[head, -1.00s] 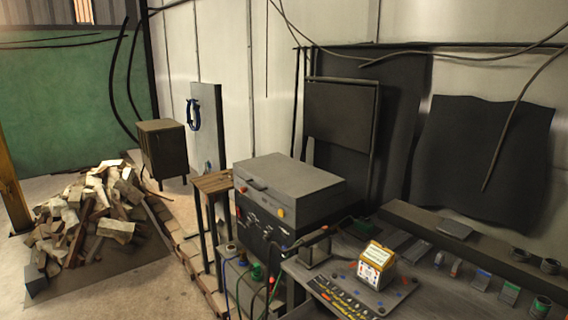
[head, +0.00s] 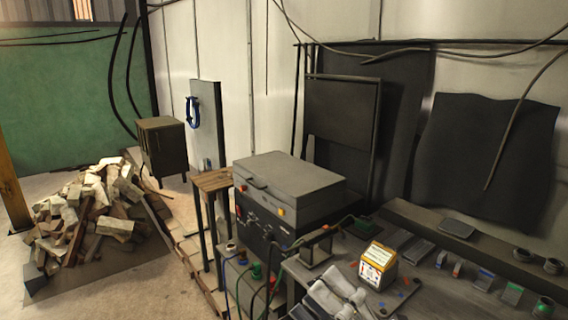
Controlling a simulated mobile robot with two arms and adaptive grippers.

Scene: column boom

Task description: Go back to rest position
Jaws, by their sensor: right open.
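My right gripper (head: 338,296) shows at the bottom of the head view as pale grey fingers, open, over the front of the workbench. Nothing shows between its fingers. My left gripper is not in view.
A grey machine case (head: 290,178) stands behind the bench (head: 425,290). Several small parts and dark cups (head: 522,254) lie along the right side. A wooden-topped stand (head: 212,181) and a rubble pile (head: 98,212) are left. Floor is clear at lower left.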

